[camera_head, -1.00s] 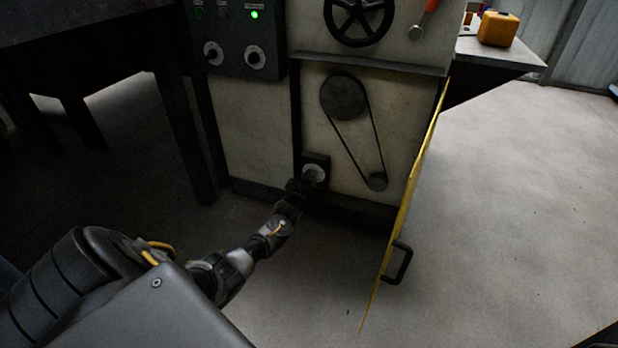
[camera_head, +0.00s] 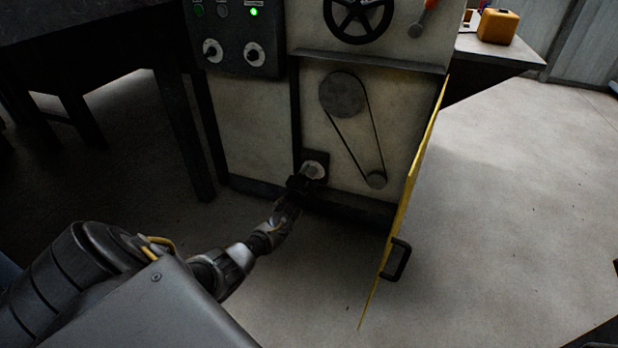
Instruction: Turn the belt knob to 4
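The belt knob (camera_head: 315,168) is a pale round dial on a dark square plate, low on the machine front, left of the belt and its two pulleys. My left gripper (camera_head: 304,182) is at the knob's lower left, at or very close to it. The gripper is small and dark here, so I cannot tell whether its fingers are open or closed on the knob. The knob's numbers are too small to read. My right gripper is not in view.
A yellow guard door (camera_head: 413,190) with a black handle (camera_head: 397,260) stands open right of the belt bay. A control panel (camera_head: 233,45) with two knobs and a lit green lamp is above left. A black handwheel (camera_head: 358,18) is above.

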